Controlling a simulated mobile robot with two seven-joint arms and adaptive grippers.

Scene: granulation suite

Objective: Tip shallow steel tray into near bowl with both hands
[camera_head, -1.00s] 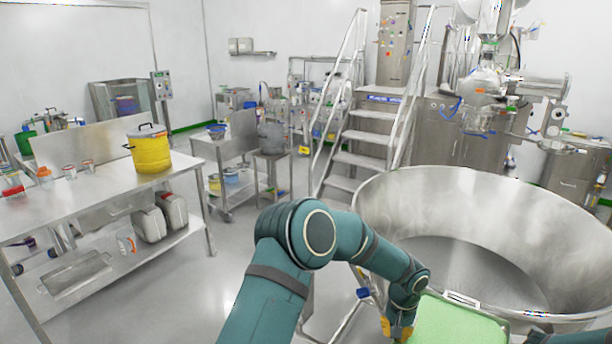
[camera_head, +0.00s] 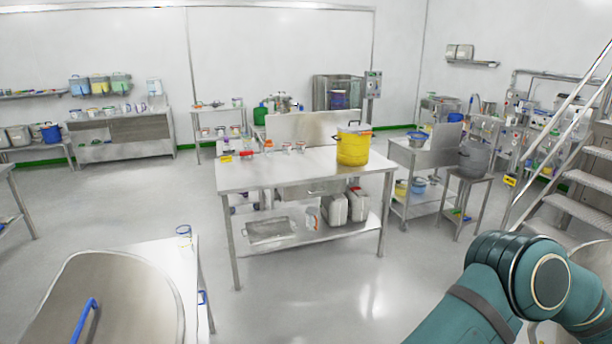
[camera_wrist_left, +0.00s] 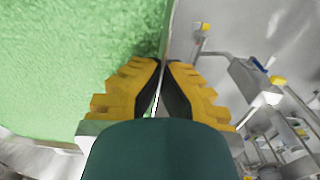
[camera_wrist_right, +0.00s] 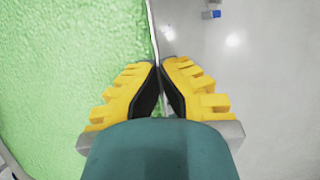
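The tray's green granular fill (camera_wrist_left: 80,60) takes up the left of the left wrist view. My left gripper (camera_wrist_left: 163,65) is closed over the thin tray rim (camera_wrist_left: 169,25). In the right wrist view the green fill (camera_wrist_right: 70,60) is also at the left. My right gripper (camera_wrist_right: 158,65) is closed over another stretch of the thin steel rim (camera_wrist_right: 152,25). The fill looks spread across the tray. The tray and both grippers are outside the head view, where part of my arm shows at lower right. A wide steel vessel (camera_head: 135,285) with a blue handle inside is at lower left.
A steel table (camera_head: 300,175) stands mid-view with a yellow pot (camera_head: 353,150) on top and white canisters (camera_head: 335,209) on its lower shelf. Steel steps (camera_head: 580,180) rise at right. The grey floor (camera_head: 330,300) before the table is clear.

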